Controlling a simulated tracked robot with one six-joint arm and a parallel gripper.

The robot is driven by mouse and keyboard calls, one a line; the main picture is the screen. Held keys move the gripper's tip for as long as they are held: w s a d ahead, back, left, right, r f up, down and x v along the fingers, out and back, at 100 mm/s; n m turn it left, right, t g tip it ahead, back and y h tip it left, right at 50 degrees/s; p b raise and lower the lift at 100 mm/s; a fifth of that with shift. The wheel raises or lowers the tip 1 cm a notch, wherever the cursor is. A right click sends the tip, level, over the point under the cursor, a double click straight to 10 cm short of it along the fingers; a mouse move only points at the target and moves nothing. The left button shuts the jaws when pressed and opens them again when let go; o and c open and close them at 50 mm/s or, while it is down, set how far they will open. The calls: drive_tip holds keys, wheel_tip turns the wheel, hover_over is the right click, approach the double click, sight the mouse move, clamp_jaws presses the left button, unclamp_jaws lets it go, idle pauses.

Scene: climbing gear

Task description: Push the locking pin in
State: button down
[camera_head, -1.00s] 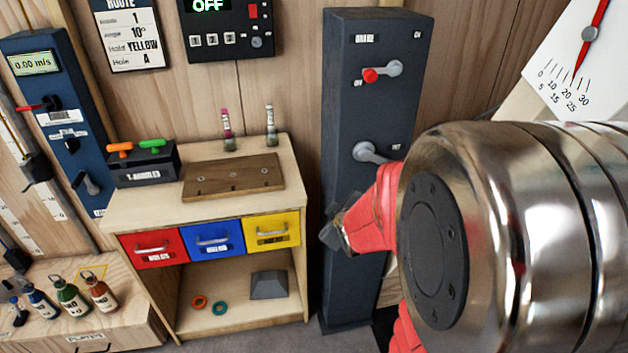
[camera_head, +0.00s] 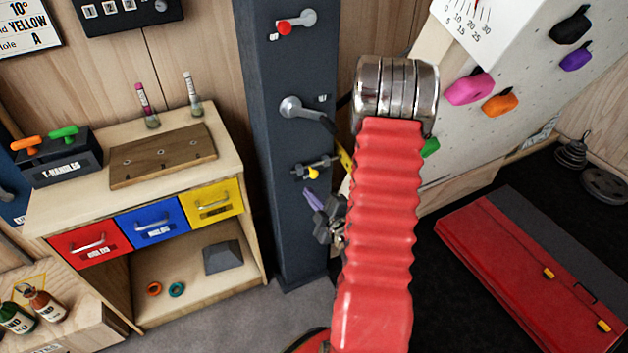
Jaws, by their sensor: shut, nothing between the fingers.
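A metal fitting with a small yellow knob (camera_head: 314,173) sticks out sideways from the dark blue pillar (camera_head: 275,220). It looks like the locking pin, but how far it sits in is too small to tell. My gripper (camera_head: 328,226), small and dark, is below the fitting and close to the pillar, partly covered by my red arm. Its fingers look closed and empty. A small purple piece (camera_head: 314,199) shows between the fitting and my gripper; I cannot tell what it belongs to.
Higher on the pillar are a red-tipped lever (camera_head: 296,21) and a grey lever (camera_head: 298,108). A drawer cabinet (camera_head: 232,150) stands left of the pillar. A climbing wall (camera_head: 440,105) and a red folded mat (camera_head: 500,270) are at right.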

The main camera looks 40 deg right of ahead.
drive_tip(key=shift+s+d+f+t+h, duration=0.15)
drive_tip(key=shift+s+f+t, duration=0.1)
drive_tip(key=shift+s, duration=0.3)
drive_tip(key=shift+s+d+f+t+h, duration=0.15)
drive_tip(key=shift+s+f+t, duration=0.1)
drive_tip(key=shift+s, duration=0.3)
drive_tip(key=w+d+f, duration=0.3)
drive_tip(key=w+d, duration=0.3)
drive_tip(key=w, duration=0.3)
drive_tip(key=shift+w+d, duration=0.15)
drive_tip(key=shift+d, duration=0.05)
drive_tip(key=shift+r, duration=0.1)
